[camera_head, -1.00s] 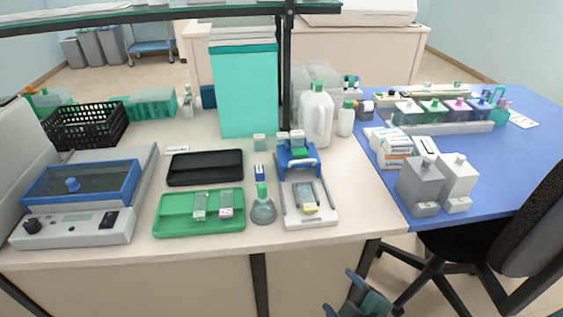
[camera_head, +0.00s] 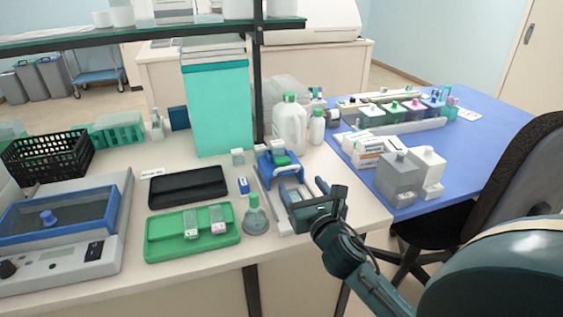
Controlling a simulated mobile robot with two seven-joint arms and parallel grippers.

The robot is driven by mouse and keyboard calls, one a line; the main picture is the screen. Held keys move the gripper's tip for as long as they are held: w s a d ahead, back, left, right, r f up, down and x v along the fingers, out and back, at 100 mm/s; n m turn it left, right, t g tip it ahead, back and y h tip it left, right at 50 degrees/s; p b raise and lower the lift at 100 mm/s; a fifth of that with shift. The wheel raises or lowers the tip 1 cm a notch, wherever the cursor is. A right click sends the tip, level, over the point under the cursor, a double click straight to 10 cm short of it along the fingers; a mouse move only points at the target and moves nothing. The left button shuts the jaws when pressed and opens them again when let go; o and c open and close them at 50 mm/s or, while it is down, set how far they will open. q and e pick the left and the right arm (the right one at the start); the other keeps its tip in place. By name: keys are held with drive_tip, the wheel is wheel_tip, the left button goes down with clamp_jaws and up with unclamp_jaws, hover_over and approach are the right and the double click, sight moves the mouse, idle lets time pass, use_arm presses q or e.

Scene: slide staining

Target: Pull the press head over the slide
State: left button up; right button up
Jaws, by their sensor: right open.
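The press has a blue head (camera_head: 265,165) with a pale curved handle, standing at the back of its white base (camera_head: 268,202). The slide bed in front of the head is largely covered by my right gripper, and I cannot make out the slide clearly there. My right gripper (camera_head: 303,190) is over the front part of the press, in front of the head and apart from the handle. Its two fingers are spread and nothing shows held between them. My left gripper is not in view.
A green tray (camera_head: 165,238) with two slides and a conical flask (camera_head: 255,220) stand left of the press. White bottles (camera_head: 289,130) stand behind it. Grey and white containers (camera_head: 397,176) stand on the blue table to the right. A black chair (camera_head: 510,175) is at far right.

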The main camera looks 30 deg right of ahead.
sight(287, 164)
drive_tip(key=x, duration=0.9)
drive_tip(key=shift+w, duration=0.45)
drive_tip(key=shift+w+d+f+p, duration=0.15)
drive_tip(key=shift+w+p, duration=0.15)
drive_tip(key=shift+w, duration=0.3)
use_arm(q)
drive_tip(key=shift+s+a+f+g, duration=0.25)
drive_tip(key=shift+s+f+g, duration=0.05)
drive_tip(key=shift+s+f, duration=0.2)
use_arm(e)
drive_tip(key=shift+c, duration=0.3)
